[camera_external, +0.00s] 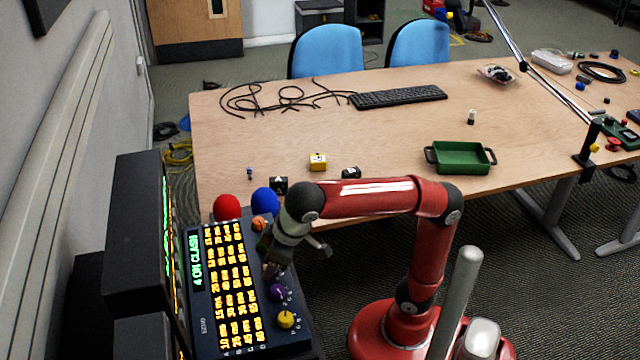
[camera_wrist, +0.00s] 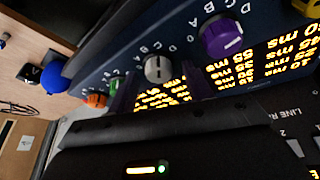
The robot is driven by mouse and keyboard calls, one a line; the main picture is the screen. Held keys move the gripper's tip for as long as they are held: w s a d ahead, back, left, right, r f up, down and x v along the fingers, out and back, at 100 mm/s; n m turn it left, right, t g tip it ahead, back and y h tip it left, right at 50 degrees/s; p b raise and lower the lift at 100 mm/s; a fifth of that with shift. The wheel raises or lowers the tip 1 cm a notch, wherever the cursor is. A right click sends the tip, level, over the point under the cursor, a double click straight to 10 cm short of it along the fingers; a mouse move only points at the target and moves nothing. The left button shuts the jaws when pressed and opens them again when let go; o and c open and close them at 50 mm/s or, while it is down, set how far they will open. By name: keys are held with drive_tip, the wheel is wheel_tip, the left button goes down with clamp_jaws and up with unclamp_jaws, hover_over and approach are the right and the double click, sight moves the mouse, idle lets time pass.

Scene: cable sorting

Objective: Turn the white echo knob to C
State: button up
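The white echo knob (camera_wrist: 158,69) shows as a pale grey-white dial on the dark blue panel in the wrist view. Letters run in an arc beside it, C and D among them; which one its mark points to is too small to tell. My gripper (camera_wrist: 160,88) is open, one finger on each side of the knob, with small gaps showing. I cannot tell how deep the fingers reach. In the external view my gripper (camera_external: 271,268) is over the right side of the echo unit (camera_external: 206,335) and hides the white knob.
A yellow knob (camera_external: 285,319) is at the panel's near end. Red (camera_external: 227,207) and blue (camera_external: 265,201) balls stand beyond the panel. A table (camera_external: 390,135) with a green tray (camera_external: 460,158) lies behind.

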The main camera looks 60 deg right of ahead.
drive_tip(key=v, duration=0.7)
drive_tip(key=shift+s+r, duration=0.2)
drive_tip(key=shift+r, duration=0.15)
drive_tip(key=f+n+t, duration=0.1)
drive_tip(key=n, duration=0.1)
drive_tip(key=s+f+n+t+b, duration=0.1)
drive_tip(key=f, duration=0.1)
drive_tip(key=shift+d+f+n+t+y, duration=0.15)
drive_tip(key=shift+f+n+t+y, duration=0.15)
drive_tip(key=shift+n+t+y, duration=0.1)
drive_tip(key=w+d+f+t, duration=0.1)
drive_tip(key=w+d+f, duration=0.1)
drive_tip(key=d+f, duration=0.65)
drive_tip(key=w+d+f+t, duration=0.1)
drive_tip(key=d+f, duration=0.4)
drive_tip(key=d, duration=0.6)
drive_tip(key=s+d+f+m+g+h+p, duration=0.1)
drive_tip(key=s+d+f+m+g, duration=0.2)
drive_tip(key=d+f+m, duration=0.5)
wheel_tip(320, 180, down, 2)
drive_tip(key=shift+s+d+f+g+h, duration=0.2)
drive_tip(key=shift+s+d+g+h, duration=0.15)
drive_tip(key=shift+s+d, duration=0.3)
